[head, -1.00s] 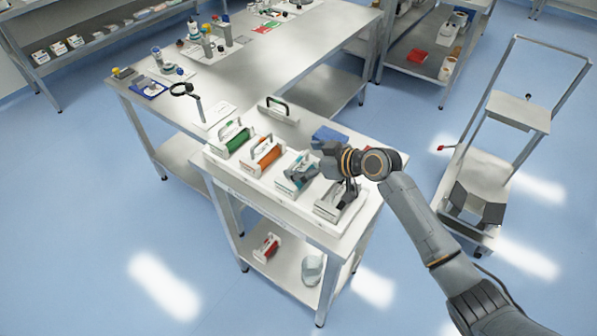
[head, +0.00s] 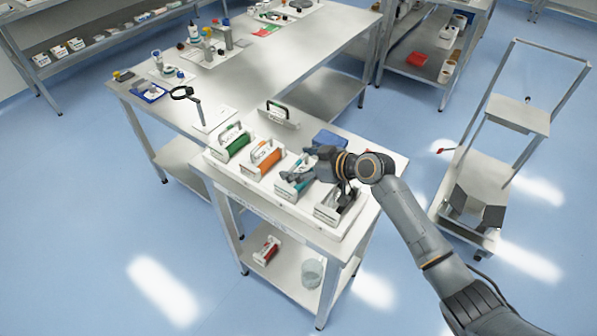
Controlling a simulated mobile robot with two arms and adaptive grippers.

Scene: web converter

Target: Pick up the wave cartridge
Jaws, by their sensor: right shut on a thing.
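Several cartridges with handles stand in a row on the white-topped near table: a green one (head: 236,147), an orange one (head: 265,158), a teal one (head: 288,187) and a dark grey one (head: 333,211). I cannot read which is marked as the wave cartridge. My right gripper (head: 309,173) reaches in from the right, over the teal cartridge, and is shut on its handle. The fingers and wrist partly hide that cartridge. It still appears to be in its place in the row. My left gripper is not in view.
A blue box (head: 328,138) is just behind my gripper, and an empty holder with a dark handle (head: 281,113) stands behind the row. A magnifier on a stand (head: 191,95) is at the back left. A trolley (head: 487,180) stands right.

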